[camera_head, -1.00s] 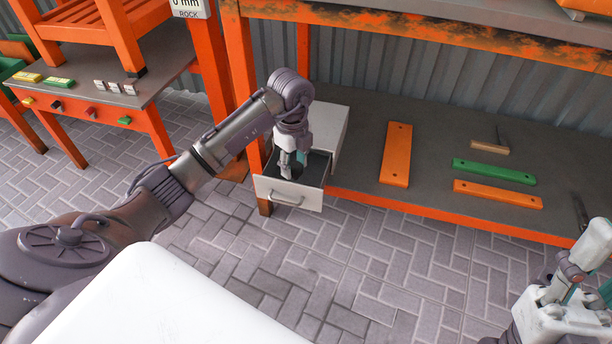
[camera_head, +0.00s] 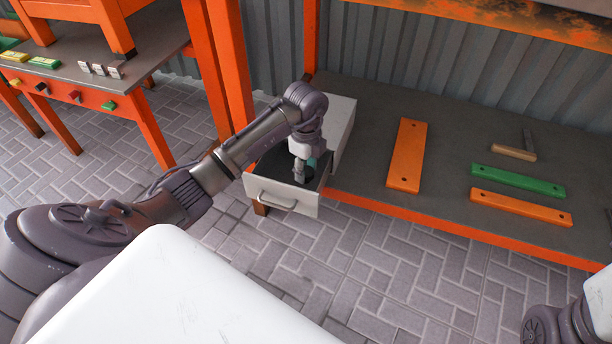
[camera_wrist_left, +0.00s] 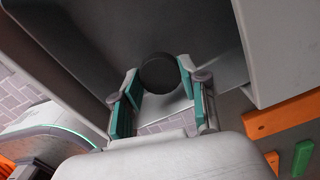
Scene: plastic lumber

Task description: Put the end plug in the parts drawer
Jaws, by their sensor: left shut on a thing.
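The end plug (camera_wrist_left: 160,73) is a black round disc between the fingertips of my left gripper in the left wrist view. My left gripper (camera_wrist_left: 160,97) has grey and teal fingers and is shut on it. In the head view my left gripper (camera_head: 305,172) points down inside the open parts drawer (camera_head: 280,196), which is light grey with a bar handle and a dark inside. The dark drawer floor (camera_wrist_left: 90,40) lies beyond the plug in the wrist view; I cannot tell whether the plug touches it. My right gripper is out of view.
The drawer's cabinet (camera_head: 343,125) stands on a grey shelf (camera_head: 360,95) with an orange edge. Orange boards (camera_head: 407,155), a green board (camera_head: 518,180) and a square tool (camera_head: 515,152) lie to the right. An orange-legged table (camera_head: 150,60) stands at left. The paved floor in front is clear.

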